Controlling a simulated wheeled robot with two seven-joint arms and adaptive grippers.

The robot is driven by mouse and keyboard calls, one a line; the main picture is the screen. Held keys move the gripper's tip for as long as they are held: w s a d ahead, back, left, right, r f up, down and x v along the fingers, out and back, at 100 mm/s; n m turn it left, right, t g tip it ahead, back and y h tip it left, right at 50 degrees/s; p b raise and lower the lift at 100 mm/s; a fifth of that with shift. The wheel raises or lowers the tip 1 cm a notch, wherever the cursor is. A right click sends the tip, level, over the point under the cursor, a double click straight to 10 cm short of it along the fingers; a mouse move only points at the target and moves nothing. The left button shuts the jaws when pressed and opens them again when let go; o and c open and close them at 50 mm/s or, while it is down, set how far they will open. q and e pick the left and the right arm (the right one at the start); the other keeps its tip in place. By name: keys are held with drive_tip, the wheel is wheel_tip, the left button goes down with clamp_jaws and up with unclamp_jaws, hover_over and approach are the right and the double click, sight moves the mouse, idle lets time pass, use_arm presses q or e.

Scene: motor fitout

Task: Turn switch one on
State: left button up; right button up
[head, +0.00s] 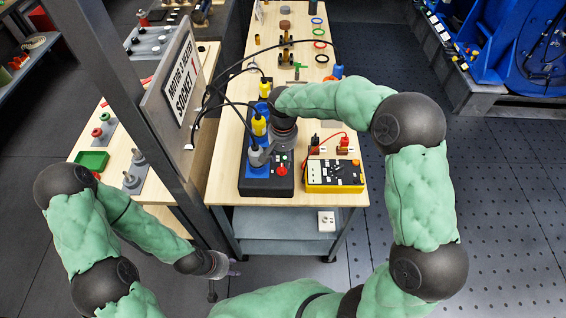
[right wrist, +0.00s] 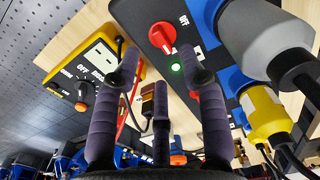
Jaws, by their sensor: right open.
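A black switch box (head: 265,188) with blue sockets stands at the near left of the wooden bench. Its red rotary switch (head: 282,171) is on the right part of its top. In the right wrist view the red switch (right wrist: 162,37) has an OFF mark beside it, and a green lamp (right wrist: 176,67) is lit close by. I cannot tell which mark the knob points to. My right gripper (right wrist: 162,62) is open and empty, its fingers spread below the switch in that view, apart from it. My left gripper (head: 232,270) hangs low, left of the bench; its fingers are too small to judge.
A yellow meter (head: 335,175) with red and black leads sits right of the box. Grey and yellow plugs (head: 259,124) with black cables rise from the sockets. The floor at right is clear.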

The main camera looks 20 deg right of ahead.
wheel_tip(320, 180, up, 7)
idle(0.3)
use_arm(q)
drive_tip(key=shift+s, duration=0.1)
use_arm(e)
drive_tip(key=shift+s, duration=0.1)
idle(0.3)
